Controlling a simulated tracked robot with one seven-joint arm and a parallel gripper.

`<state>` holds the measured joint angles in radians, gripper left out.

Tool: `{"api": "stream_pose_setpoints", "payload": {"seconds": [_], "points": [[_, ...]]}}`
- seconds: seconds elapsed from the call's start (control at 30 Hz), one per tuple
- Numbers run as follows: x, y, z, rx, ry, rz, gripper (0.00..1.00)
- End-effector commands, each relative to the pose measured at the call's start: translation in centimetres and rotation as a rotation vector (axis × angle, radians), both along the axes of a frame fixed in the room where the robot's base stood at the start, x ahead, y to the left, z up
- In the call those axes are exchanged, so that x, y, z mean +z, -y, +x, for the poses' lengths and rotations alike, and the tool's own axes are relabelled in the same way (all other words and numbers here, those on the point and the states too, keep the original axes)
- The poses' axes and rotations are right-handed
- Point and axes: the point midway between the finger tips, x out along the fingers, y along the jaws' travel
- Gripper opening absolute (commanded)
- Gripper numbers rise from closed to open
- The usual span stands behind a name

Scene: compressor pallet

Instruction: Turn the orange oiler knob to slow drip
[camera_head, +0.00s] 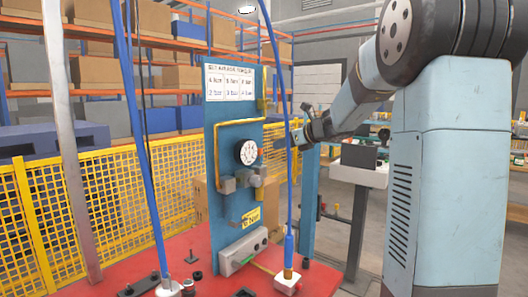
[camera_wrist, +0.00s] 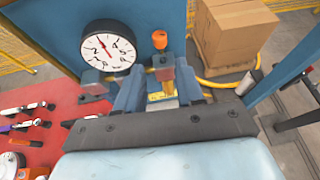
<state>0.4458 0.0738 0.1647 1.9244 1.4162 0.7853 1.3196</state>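The orange oiler knob (camera_wrist: 159,40) sits upright on top of a small fitting with a brass-coloured part, right of the round white gauge (camera_wrist: 109,46). In the head view the orange knob (camera_head: 260,151) is a small spot beside the gauge (camera_head: 246,152) on the blue panel (camera_head: 225,120). My gripper (camera_wrist: 160,74) is open, its two dark blue fingers apart. In the wrist view the knob appears just beyond the fingertips, with the fitting between them; I see no contact. In the head view my gripper (camera_head: 296,139) is right of the knob, near the blue hose.
A yellow pipe (camera_head: 238,122) runs along the panel. Tools (camera_wrist: 25,124) lie on the pallet. A cardboard box (camera_wrist: 236,35) stands behind, and yellow mesh fencing (camera_head: 110,185) lies left.

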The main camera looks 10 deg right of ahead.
Motion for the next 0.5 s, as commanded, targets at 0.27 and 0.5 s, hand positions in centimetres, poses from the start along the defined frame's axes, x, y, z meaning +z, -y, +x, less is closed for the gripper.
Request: {"api": "stream_pose_setpoints", "payload": {"seconds": [0.27, 0.5], "points": [[-2.0, -2.6, 3.9, 0.001, -0.001, 0.001, 0.37], [-3.3, -4.4, 6.6, 0.002, 0.000, 0.001, 0.37]]}}
